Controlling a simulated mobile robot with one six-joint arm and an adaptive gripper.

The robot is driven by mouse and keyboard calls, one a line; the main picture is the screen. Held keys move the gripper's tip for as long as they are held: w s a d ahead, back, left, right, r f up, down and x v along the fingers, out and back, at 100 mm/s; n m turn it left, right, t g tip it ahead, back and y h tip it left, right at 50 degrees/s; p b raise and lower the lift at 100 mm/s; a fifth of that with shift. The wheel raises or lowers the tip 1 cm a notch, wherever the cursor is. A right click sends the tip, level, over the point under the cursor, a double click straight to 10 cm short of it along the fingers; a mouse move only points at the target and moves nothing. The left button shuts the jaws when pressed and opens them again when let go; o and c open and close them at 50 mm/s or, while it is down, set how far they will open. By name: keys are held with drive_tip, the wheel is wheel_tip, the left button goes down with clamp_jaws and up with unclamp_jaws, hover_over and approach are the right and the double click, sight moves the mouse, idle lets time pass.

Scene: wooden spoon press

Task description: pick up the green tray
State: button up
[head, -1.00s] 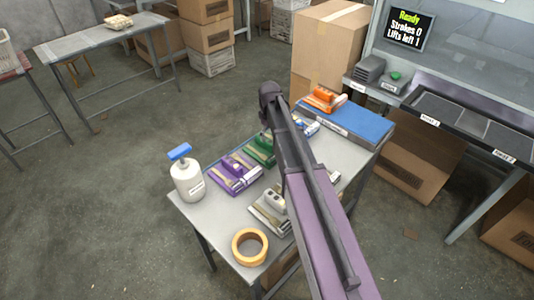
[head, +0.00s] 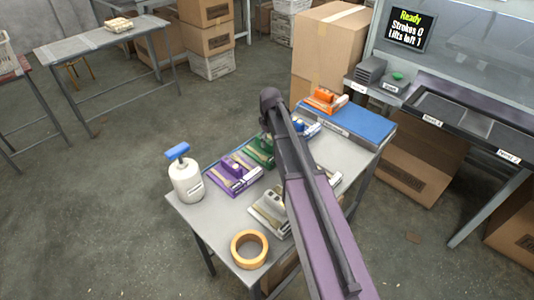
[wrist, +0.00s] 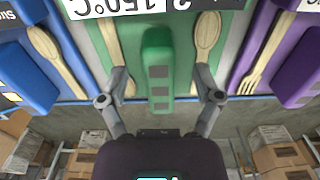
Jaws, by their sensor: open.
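The green tray (head: 258,151) lies on the grey table between the purple tray (head: 234,174) and a blue tray (head: 306,127). My arm hides part of it in the head view. In the wrist view the green tray (wrist: 182,88) fills the middle, with a raised green block (wrist: 158,50), a wooden utensil on each side and a white label. My gripper (wrist: 161,78) is open there, one finger on each side of the block, with gaps showing between fingers and block. The fingers overlap the utensils in the picture; contact cannot be told. The head view does not show the fingers.
An orange tray (head: 325,99) sits on a blue slab (head: 348,124) at the table's back right. A beige tray (head: 270,213), a tape roll (head: 249,249) and a white bottle (head: 186,181) stand nearer the front. The purple and blue trays flank the green one closely.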

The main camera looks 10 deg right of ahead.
sight(270, 142)
drive_tip(key=shift+f+b, duration=1.3)
drive_tip(key=shift+f, duration=0.3)
clamp_jaws()
